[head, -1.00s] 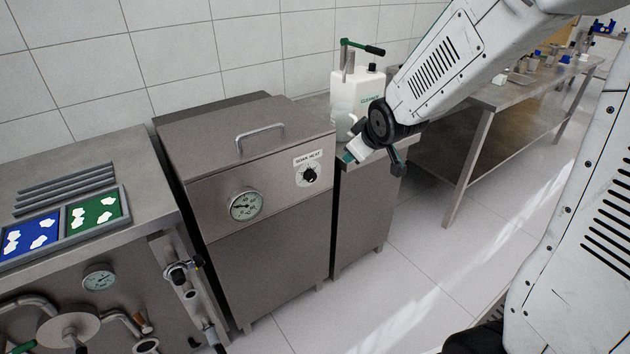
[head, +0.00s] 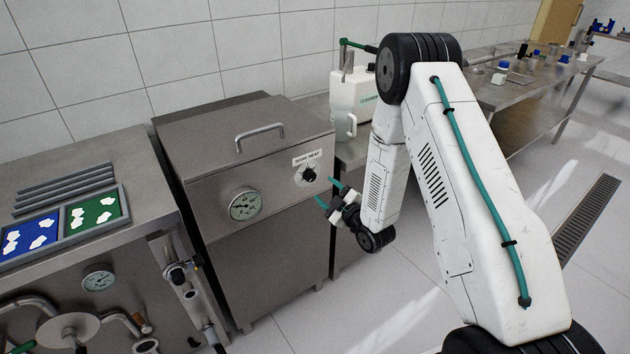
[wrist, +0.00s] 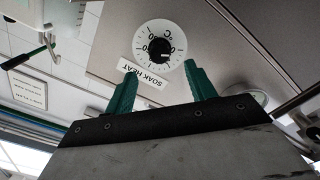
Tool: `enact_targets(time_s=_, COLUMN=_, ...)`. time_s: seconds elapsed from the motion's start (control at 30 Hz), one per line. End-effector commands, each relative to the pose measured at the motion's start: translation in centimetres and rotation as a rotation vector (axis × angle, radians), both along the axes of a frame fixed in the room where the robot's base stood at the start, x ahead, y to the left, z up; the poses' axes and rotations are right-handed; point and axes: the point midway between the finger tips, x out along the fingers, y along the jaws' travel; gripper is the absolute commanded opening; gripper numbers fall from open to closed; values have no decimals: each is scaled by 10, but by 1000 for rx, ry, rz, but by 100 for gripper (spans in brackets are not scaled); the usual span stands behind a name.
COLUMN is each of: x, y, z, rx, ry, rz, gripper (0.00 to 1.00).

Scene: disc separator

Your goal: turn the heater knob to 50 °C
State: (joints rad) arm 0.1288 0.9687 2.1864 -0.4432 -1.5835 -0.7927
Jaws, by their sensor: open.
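The heater knob (head: 309,175) is a small black knob on a white dial, below the "SOAK HEAT" label on the steel tank (head: 262,156). In the wrist view the knob (wrist: 159,47) shows on its numbered dial, upside down, beyond the fingertips. My gripper (head: 327,193) has green fingers and is open and empty. It is just right of and slightly below the knob in the head view, pointing at the tank's front. In the wrist view my gripper (wrist: 160,83) has its fingers apart, with the knob between and ahead of them, not touching. The exact pointer reading is too small to tell.
A round gauge (head: 245,205) sits on the tank front left of the knob. A lid handle (head: 259,137) is on top. A white cleaner jug (head: 352,98) stands behind my arm. Blue and green trays (head: 93,211) lie on the left bench.

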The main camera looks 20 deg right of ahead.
Motion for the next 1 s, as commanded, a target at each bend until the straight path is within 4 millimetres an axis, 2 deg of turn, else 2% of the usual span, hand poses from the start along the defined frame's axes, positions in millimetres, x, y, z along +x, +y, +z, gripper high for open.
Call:
enact_targets(time_s=0.4, x=59, y=19, z=1, rx=0, ry=-1, rz=0, gripper=55)
enact_targets(time_s=0.57, x=67, y=22, z=1, rx=1, ry=0, rz=0, gripper=55)
enact_targets(time_s=0.8, x=68, y=22, z=1, rx=1, ry=0, rz=0, gripper=55)
enact_targets(time_s=0.97, x=68, y=22, z=1, rx=1, ry=0, rz=0, gripper=11)
enact_targets(time_s=1.0, x=68, y=22, z=1, rx=1, ry=0, rz=0, gripper=10)
